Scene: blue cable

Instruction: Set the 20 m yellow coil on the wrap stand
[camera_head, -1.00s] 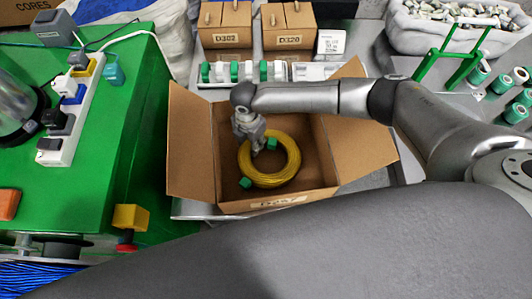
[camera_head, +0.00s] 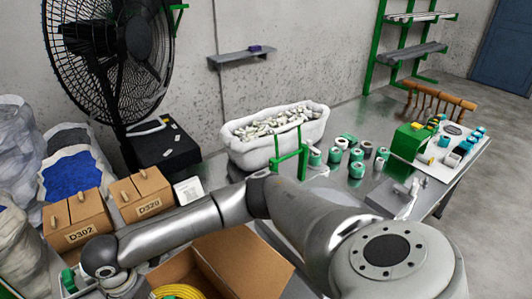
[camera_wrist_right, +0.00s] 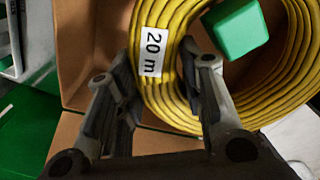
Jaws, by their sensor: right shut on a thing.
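My right gripper (camera_wrist_right: 162,78) is shut on the coil's near side, one finger on each side of the strands. In the head view only a bit of the coil (camera_head: 180,291) shows at the bottom edge, by an open cardboard box (camera_head: 240,262). A green frame (camera_head: 290,152), which looks like the wrap stand, stands on the metal table. My left gripper is out of view.
Green rolls (camera_head: 335,155) stand right of the frame, and a white bag of small parts (camera_head: 275,138) behind it. Two small cartons (camera_head: 142,190) stand at the left. A green box (camera_head: 408,142) and a white tray with bottles (camera_head: 440,160) are further right.

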